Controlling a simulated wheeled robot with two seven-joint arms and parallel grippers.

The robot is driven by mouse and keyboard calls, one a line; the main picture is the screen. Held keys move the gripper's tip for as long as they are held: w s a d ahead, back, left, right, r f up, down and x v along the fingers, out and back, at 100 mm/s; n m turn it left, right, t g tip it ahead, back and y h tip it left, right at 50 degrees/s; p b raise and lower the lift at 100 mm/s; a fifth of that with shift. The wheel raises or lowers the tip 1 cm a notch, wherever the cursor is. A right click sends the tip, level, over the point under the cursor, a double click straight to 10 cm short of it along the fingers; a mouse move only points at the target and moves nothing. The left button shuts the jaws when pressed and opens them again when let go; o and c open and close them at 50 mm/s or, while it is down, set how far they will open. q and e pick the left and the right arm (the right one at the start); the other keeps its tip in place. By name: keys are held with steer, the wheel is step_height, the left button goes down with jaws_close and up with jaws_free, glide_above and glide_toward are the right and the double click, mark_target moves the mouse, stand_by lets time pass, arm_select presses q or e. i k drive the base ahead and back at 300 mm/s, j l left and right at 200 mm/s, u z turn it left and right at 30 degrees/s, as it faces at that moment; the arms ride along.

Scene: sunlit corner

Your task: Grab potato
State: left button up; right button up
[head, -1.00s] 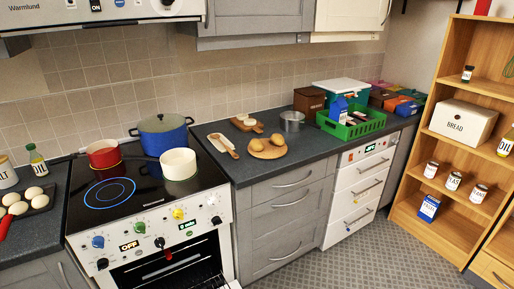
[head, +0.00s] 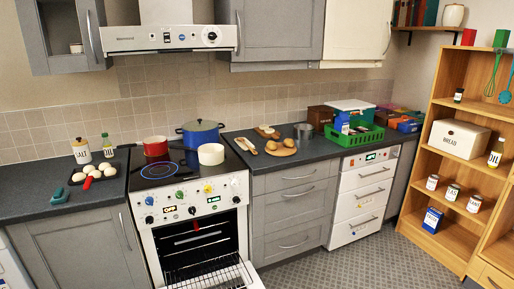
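The oven (head: 208,250) is open with its rack out. On the stove are a red pot (head: 155,147), a blue pot (head: 201,133) and a white pot (head: 211,154). A metal pot (head: 304,131) and a green crate (head: 362,138) stand right of the board. Floor is clear at right.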

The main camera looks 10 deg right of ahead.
mark_target(272, 146)
steer(key=l+u, duration=0.1)
steer(key=u, duration=0.4)
steer(key=i+l+u, duration=0.1)
steer(key=u, duration=0.35)
steer(key=l+u, duration=0.15)
steer(key=u, duration=0.35)
steer(key=i+l, duration=0.1)
steer(key=l, duration=2.9)
steer(key=i+u, duration=0.05)
steer(key=i, duration=0.05)
